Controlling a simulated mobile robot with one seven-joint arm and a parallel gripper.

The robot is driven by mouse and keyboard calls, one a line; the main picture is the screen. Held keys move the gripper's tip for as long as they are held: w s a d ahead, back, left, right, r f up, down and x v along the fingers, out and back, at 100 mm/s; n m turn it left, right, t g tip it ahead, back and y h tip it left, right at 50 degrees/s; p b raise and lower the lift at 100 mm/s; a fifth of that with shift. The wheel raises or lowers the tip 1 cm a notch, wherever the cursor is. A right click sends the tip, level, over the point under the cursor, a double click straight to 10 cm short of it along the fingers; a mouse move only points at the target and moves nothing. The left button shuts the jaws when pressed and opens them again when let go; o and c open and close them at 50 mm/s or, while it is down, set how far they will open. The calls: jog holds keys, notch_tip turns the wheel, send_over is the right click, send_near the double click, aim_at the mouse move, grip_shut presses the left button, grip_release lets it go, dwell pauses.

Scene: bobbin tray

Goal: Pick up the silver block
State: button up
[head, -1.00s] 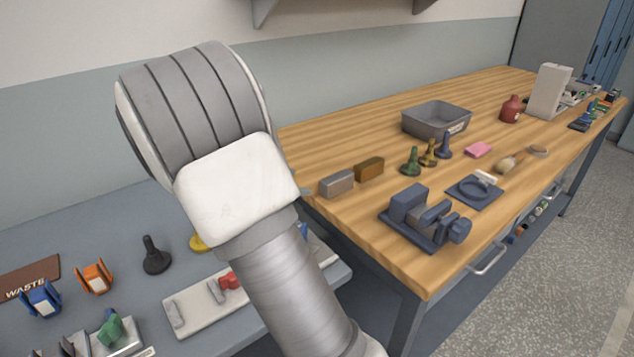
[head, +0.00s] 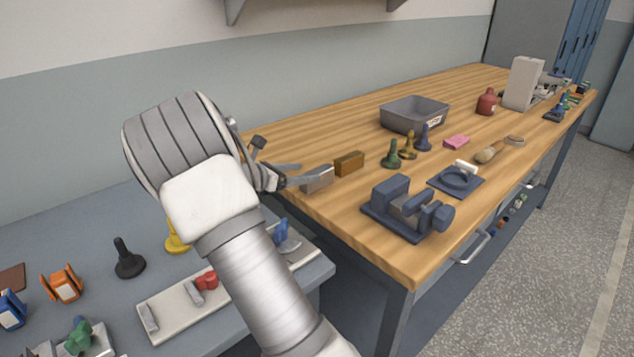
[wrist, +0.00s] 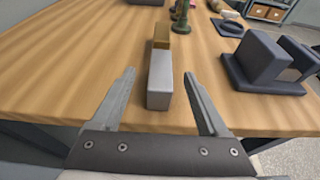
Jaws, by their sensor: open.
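The silver block (head: 318,179) lies on the wooden bench near its left front edge, and it also shows in the wrist view (wrist: 160,84). My gripper (head: 308,176) reaches over the bench edge to it. In the wrist view my gripper (wrist: 166,80) is open, with one finger to the left of the silver block and the other to the right. Gaps show between the block and both fingers. In the head view the fingers hide part of the block. A brown block (head: 349,163) sits just beyond the silver one, in line with it.
A dark blue vise (head: 400,208) stands to the right of the blocks. Green (head: 391,154), yellow and blue pieces stand behind, near a grey bin (head: 412,115). A lower grey table (head: 85,225) with coloured parts is at left. Bare wood lies left of the blocks.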

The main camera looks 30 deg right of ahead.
aim_at(316, 171)
jog(key=shift+b+x, duration=0.75)
jog(key=shift+x, duration=2)
jog(key=shift+s+f, duration=0.1)
jog(key=shift+c, duration=0.3)
grip_shut()
